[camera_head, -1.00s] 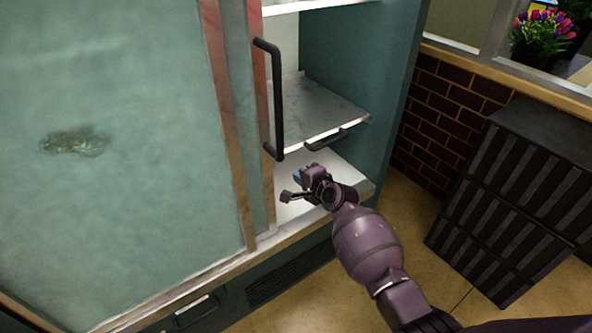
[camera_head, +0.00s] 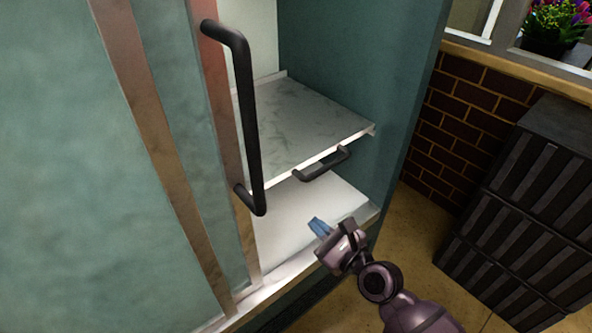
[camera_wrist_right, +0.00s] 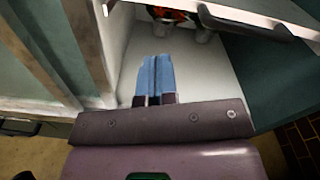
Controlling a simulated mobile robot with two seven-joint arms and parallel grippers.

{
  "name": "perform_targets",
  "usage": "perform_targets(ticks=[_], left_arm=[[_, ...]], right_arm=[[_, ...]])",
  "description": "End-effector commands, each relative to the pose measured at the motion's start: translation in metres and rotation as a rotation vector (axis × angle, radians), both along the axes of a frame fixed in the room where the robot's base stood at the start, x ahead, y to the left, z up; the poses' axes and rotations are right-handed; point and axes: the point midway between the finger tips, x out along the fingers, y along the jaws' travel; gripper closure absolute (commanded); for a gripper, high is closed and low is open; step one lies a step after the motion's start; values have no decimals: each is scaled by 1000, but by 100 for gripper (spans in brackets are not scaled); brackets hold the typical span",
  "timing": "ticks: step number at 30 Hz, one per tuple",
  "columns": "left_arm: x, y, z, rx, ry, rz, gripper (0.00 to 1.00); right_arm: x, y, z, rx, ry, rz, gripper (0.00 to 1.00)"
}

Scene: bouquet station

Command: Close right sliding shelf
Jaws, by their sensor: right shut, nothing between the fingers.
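The right sliding shelf (camera_head: 306,124) is a pale marbled board with a white front edge inside the teal cabinet. A black bar handle (camera_head: 322,164) sits at its front. My right gripper (camera_head: 317,226) is in front of the cabinet opening, below and apart from that handle, over the white bottom panel (camera_head: 287,226). Its blue fingers are together and empty. In the right wrist view the shut fingers (camera_wrist_right: 155,77) point into the cabinet, under the shelf edge (camera_wrist_right: 250,22). My left gripper is not in view.
A sliding glass door with a tall black handle (camera_head: 244,120) covers the cabinet's left side. Dark stacked crates (camera_head: 515,205) stand at right by a brick wall (camera_head: 455,125). Red items (camera_wrist_right: 170,13) show deeper inside the cabinet in the wrist view. Floor shows between cabinet and crates.

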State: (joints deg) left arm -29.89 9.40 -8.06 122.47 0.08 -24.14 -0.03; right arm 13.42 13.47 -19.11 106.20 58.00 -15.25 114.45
Motion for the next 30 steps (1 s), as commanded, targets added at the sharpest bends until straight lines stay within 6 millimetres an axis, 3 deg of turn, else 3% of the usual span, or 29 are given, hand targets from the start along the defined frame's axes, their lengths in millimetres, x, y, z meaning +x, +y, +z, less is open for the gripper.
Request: perform_targets(ticks=[2, 6, 14, 30], left_arm=[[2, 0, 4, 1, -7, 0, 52], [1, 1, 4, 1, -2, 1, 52], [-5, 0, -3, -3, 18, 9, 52], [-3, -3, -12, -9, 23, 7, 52]], right_arm=[[-1, 1, 10, 117, 53, -6, 100], [1, -1, 12, 245, 131, -19, 100], [9, 5, 12, 295, 168, -22, 100], [81, 57, 9, 290, 169, -22, 100]])
